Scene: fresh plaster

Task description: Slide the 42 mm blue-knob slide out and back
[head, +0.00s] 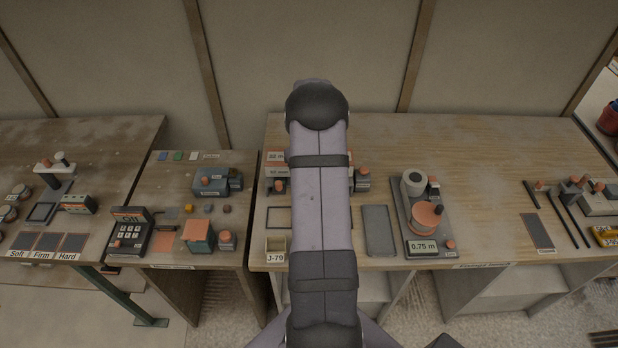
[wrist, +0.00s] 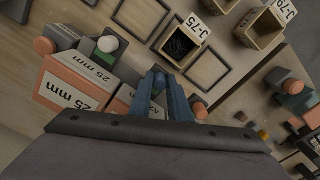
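Orange-and-grey slide blocks with printed sizes stand on the middle bench; the labels of two blocks (head: 277,164) show left of my arm in the head view, the lower perhaps reading 42 mm. In the wrist view a large block (wrist: 65,92) reads 25 mm, and another label beside my gripper is partly covered. My gripper (wrist: 161,76) points down among the blocks, its blue-grey fingers close together. A small rounded shape lies at the tips; I cannot tell whether it is a blue knob or whether the fingers hold it. In the head view my arm hides the gripper.
A bin labelled J-75 (wrist: 182,44) and another bin (wrist: 262,30) stand past the fingertips, near empty outlined frames. A grey pad (head: 379,231) and a spool device (head: 427,216) are right of my arm.

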